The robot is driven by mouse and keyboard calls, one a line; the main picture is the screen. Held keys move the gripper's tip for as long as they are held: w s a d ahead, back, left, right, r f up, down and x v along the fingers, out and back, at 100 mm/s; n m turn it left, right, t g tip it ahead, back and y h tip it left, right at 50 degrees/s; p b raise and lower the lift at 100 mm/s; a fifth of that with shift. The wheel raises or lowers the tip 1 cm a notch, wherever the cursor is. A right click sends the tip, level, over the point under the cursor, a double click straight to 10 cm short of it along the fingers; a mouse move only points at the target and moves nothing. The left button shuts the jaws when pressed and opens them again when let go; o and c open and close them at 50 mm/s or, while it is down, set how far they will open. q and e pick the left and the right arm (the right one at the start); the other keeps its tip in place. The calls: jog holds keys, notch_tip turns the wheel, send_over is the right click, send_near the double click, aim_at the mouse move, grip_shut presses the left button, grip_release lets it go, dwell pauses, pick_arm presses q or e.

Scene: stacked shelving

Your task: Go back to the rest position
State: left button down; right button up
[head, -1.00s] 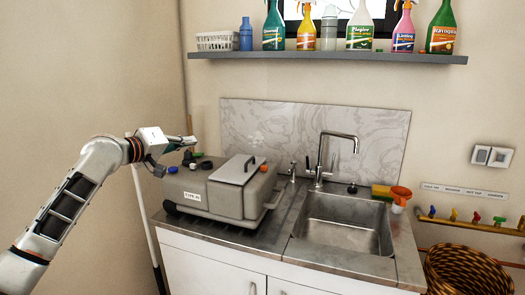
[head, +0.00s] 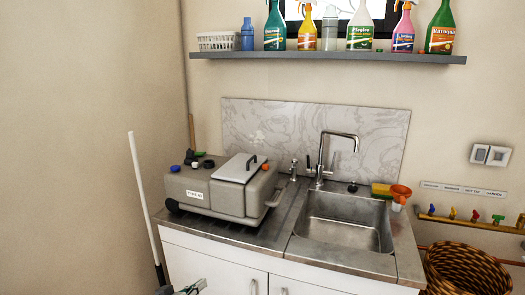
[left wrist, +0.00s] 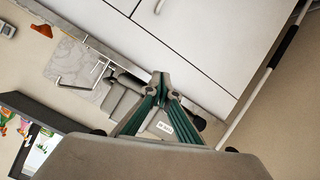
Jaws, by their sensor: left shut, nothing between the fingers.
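My left gripper (head: 192,287) shows only at the bottom edge of the head view, low in front of the white cabinet. In the left wrist view its green-lined fingers (left wrist: 160,78) meet at the tips, shut and empty. The rest of the left arm is out of the head view. My right gripper is in neither view.
A grey case (head: 217,187) stands on the counter beside the steel sink (head: 345,222). A white pole (head: 145,205) leans left of the cabinet (head: 210,262). A shelf (head: 330,58) holds several spray bottles. A wicker basket (head: 465,272) stands at the lower right.

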pick_arm(q)
jog(key=s+f+m+y, duration=0.1)
jog(key=s+f, duration=0.4)
jog(key=s, duration=0.5)
jog(key=s+a+f+m+g+y, duration=0.1)
jog(key=s+f, duration=0.4)
jog(key=s, duration=0.5)
jog(key=s+a+f+m+g+y, duration=0.1)
jog(key=s+f+m, duration=0.1)
jog(key=s+f, duration=0.4)
jog(key=s, duration=0.4)
jog(key=shift+s+a, duration=0.15)
jog(key=shift+a, duration=0.05)
jog(key=shift+f, duration=0.1)
